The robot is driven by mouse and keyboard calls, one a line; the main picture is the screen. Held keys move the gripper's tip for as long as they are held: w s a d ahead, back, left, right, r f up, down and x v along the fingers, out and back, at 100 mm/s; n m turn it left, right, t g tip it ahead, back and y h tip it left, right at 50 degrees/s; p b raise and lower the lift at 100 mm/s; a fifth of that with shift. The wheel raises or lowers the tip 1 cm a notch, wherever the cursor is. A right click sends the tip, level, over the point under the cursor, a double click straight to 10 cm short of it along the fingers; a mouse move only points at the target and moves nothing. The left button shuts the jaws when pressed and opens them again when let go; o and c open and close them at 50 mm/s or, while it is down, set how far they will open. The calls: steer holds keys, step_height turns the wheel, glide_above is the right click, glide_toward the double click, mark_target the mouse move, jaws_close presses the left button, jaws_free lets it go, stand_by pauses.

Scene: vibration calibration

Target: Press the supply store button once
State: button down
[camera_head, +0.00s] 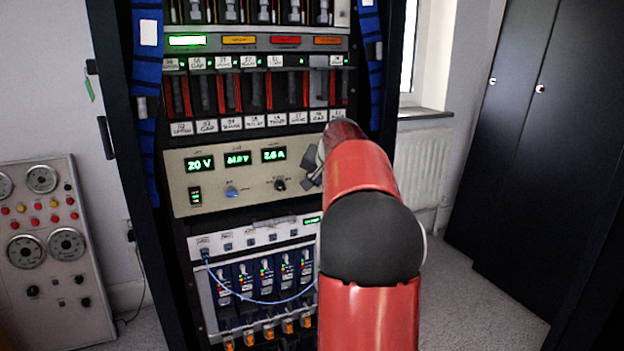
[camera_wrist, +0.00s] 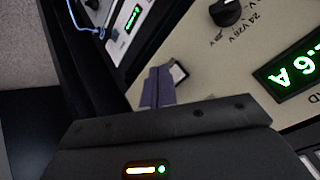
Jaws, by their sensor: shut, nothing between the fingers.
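The beige power supply panel (camera_head: 212,176) sits mid-rack in the head view, with green displays reading 20 V and 2.6 A. My gripper (camera_head: 312,166) is at its right end, partly hidden by my red arm. In the wrist view the purple-grey fingers of my gripper (camera_wrist: 157,86) are together and empty, pointing at the panel. A small pale button or switch with a dark frame (camera_wrist: 179,72) shows right beside the fingertips, partly covered by them. I cannot tell whether they touch it, and I cannot read its label. My arm hides that spot in the head view.
A dark knob (camera_wrist: 228,12) and a green display (camera_wrist: 296,72) are near the fingers. Below the panel is a unit with a blue cable (camera_head: 262,300); above it are rows of labelled modules. A gauge panel (camera_head: 50,250) stands left, dark cabinets (camera_head: 520,150) right.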

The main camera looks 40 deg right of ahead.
steer(key=shift+w, duration=0.15)
steer(key=shift+w+d+p, duration=0.1)
steer(key=shift+w+p, duration=0.2)
steer(key=shift+p, duration=0.1)
steer(key=shift+w+d, duration=0.1)
steer(key=shift+w, duration=0.25)
stand_by(0.6)
stand_by(0.3)
steer(key=shift+s+a+b, duration=0.2)
steer(key=shift+s+b, duration=0.3)
steer(key=shift+s, duration=0.25)
steer(key=s+b, duration=0.1)
steer(key=s, duration=0.1)
steer(key=s+a+b, duration=0.1)
steer(key=s+b, duration=0.1)
steer(key=s, duration=0.1)
steer(key=shift+a, duration=0.1)
